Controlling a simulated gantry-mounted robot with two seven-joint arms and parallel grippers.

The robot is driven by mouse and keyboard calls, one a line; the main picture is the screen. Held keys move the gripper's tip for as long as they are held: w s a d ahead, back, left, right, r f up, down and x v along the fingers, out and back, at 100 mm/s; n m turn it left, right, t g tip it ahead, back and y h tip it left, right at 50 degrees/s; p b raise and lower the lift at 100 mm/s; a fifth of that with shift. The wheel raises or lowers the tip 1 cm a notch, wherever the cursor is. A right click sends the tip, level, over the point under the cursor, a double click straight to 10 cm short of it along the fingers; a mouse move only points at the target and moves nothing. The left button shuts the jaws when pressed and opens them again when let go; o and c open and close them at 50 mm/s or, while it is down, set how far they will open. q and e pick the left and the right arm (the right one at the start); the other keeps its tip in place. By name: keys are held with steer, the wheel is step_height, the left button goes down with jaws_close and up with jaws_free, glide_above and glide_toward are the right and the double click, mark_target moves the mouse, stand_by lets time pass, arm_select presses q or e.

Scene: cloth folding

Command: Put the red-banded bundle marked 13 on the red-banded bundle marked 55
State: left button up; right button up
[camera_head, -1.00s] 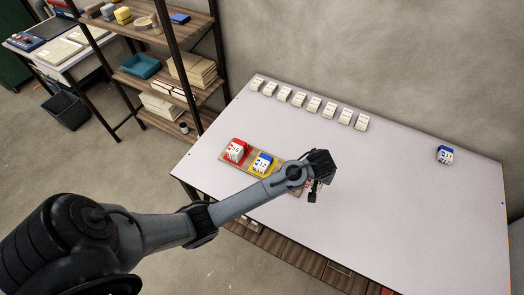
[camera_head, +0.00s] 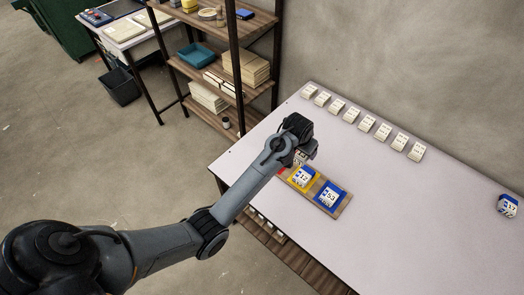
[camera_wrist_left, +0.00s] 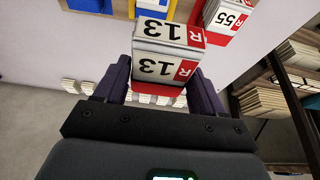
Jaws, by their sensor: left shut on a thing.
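The red-banded bundle marked 13 (camera_wrist_left: 168,50) is a small white block with red R marks, held between the two fingers of my left gripper (camera_wrist_left: 162,88) in the left wrist view. In the head view my left gripper (camera_head: 300,156) is over the left end of the wooden tray and mostly covers the held bundle. The red-banded bundle marked 55 (camera_wrist_left: 230,18) stands at the upper right of the wrist view, beside and apart from the held one. In the head view it is hidden behind my gripper; only a bit of red shows there. My right gripper is not in view.
The wooden tray (camera_head: 342,211) also carries a yellow-banded bundle marked 12 (camera_head: 304,177) and a blue-banded bundle marked 53 (camera_head: 329,194). Several white blocks (camera_head: 367,124) line the table's back edge. A blue-banded bundle (camera_head: 508,205) stands far right. A shelf (camera_head: 237,75) stands at the left.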

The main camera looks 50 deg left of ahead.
arm_select(q)
steer(key=shift+w+r, duration=0.1)
steer(key=shift+w, duration=0.2)
steer(key=shift+w+a, duration=0.15)
steer(key=shift+a, duration=0.1)
steer(key=a+f, duration=0.2)
steer(key=a, duration=0.1)
steer(key=a+f+b, duration=0.1)
steer(key=a+f, duration=0.1)
steer(key=a, duration=0.2)
steer(key=a+f, duration=0.2)
steer(key=a, duration=0.1)
steer(key=shift+a+f+b, duration=0.2)
steer(key=shift+b, duration=0.1)
step_height(320, 180, down, 4)
steer(key=shift+r+b, duration=0.2)
steer(key=shift+b, duration=0.2)
steer(key=shift+f, duration=0.2)
steer(key=o, duration=1)
steer(key=shift+f, duration=0.15)
steer(key=shift+o, duration=0.2)
